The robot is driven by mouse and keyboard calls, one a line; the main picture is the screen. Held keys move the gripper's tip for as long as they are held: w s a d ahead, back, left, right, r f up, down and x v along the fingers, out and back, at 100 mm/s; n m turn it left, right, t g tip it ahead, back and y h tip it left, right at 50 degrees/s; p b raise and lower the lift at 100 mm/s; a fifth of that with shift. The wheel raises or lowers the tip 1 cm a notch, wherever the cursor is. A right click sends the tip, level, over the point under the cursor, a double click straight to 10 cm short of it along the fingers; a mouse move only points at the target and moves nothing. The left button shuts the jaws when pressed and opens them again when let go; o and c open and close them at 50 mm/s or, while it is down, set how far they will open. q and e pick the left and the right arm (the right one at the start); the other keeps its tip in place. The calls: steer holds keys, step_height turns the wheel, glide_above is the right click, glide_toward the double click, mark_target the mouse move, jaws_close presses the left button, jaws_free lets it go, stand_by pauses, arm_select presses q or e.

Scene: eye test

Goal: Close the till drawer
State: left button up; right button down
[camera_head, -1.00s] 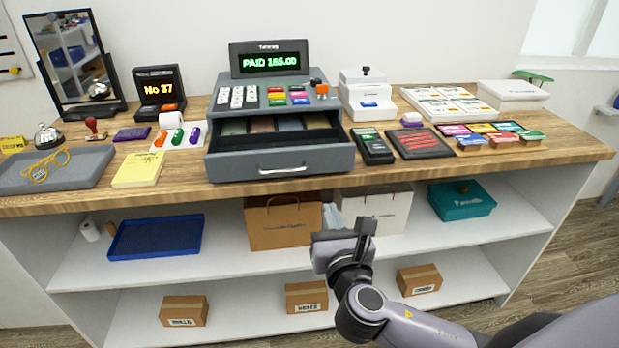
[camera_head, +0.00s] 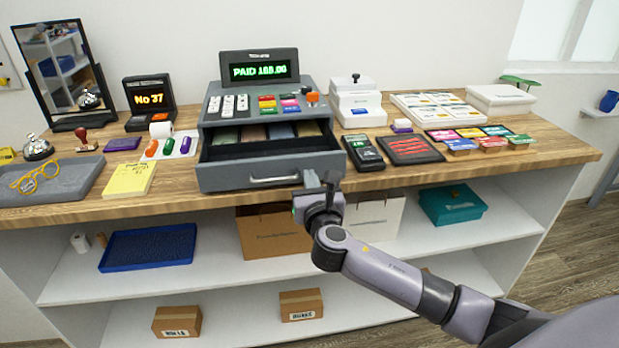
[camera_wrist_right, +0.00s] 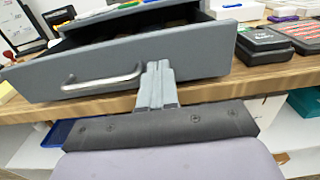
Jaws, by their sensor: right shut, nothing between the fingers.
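The grey till (camera_head: 262,106) stands on the wooden counter, its screen lit with a green "PAID" line. Its drawer (camera_head: 222,181) is pulled open toward me, showing bill compartments and a dark tray inside. The drawer's silver handle (camera_head: 275,180) is on its front; both also show in the wrist view, the drawer front (camera_wrist_right: 200,55) and handle (camera_wrist_right: 102,78). My right gripper (camera_head: 322,183) is shut and empty at the right end of the drawer front. In the wrist view its fingers (camera_wrist_right: 157,72) overlap the front, right of the handle; I cannot tell whether they touch. My left gripper is out of view.
A card terminal (camera_head: 364,153) and a dark tray with red strips (camera_head: 411,150) lie right of the drawer. A yellow pad (camera_head: 129,179) lies to its left. Paper bags (camera_head: 272,233) and a teal box (camera_head: 452,204) stand on the shelf below the counter.

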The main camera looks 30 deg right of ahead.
steer(key=shift+w+d, duration=0.1)
steer(key=shift+w, duration=0.45)
